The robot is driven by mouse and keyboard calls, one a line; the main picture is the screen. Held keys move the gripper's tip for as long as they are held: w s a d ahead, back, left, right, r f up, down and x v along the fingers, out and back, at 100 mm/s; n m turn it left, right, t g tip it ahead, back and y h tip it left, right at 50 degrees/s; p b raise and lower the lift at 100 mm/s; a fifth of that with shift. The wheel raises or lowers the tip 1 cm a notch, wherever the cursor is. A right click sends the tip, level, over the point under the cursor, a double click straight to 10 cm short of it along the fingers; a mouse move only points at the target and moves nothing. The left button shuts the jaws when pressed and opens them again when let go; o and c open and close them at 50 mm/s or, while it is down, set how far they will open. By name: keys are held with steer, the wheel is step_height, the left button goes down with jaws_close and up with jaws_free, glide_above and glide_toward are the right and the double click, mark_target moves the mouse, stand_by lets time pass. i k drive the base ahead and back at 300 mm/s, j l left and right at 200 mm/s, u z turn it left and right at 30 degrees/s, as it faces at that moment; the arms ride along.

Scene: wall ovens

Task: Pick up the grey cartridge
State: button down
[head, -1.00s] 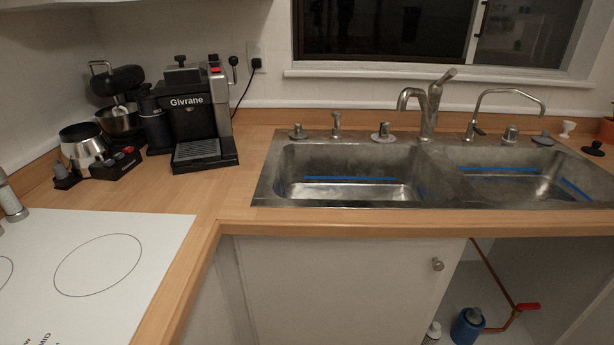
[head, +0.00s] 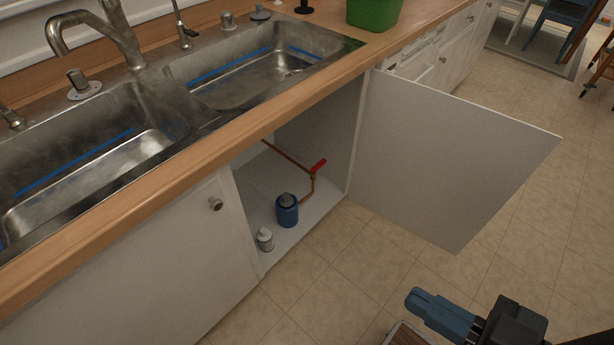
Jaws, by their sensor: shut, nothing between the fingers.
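Most of that cylinder is hidden by the housing. A small whitish-grey canister (head: 265,240) stands to its left, near the cabinet's front edge. My gripper (head: 418,302) is at the bottom right, outside the cabinet and well apart from both. Its blue fingers are shut and empty.
The cabinet door (head: 455,165) stands wide open on the right. A copper pipe with a red valve handle (head: 318,166) runs behind the housing. The wooden counter edge (head: 200,145) overhangs the opening.

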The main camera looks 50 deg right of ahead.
mark_target(286, 201)
steer(key=i+l+z, duration=0.25)
steer(key=z, duration=0.25)
steer(key=u, duration=0.35)
steer(key=i+l+u, duration=0.2)
steer(key=u, duration=0.2)
steer(key=i+l+u, duration=0.1)
steer(key=l+u, duration=0.3)
steer(key=i+l+u, duration=0.15)
steer(key=l+u, duration=0.25)
steer(key=l, duration=0.35)
steer(key=i+l, duration=0.1)
steer(key=l, duration=0.2)
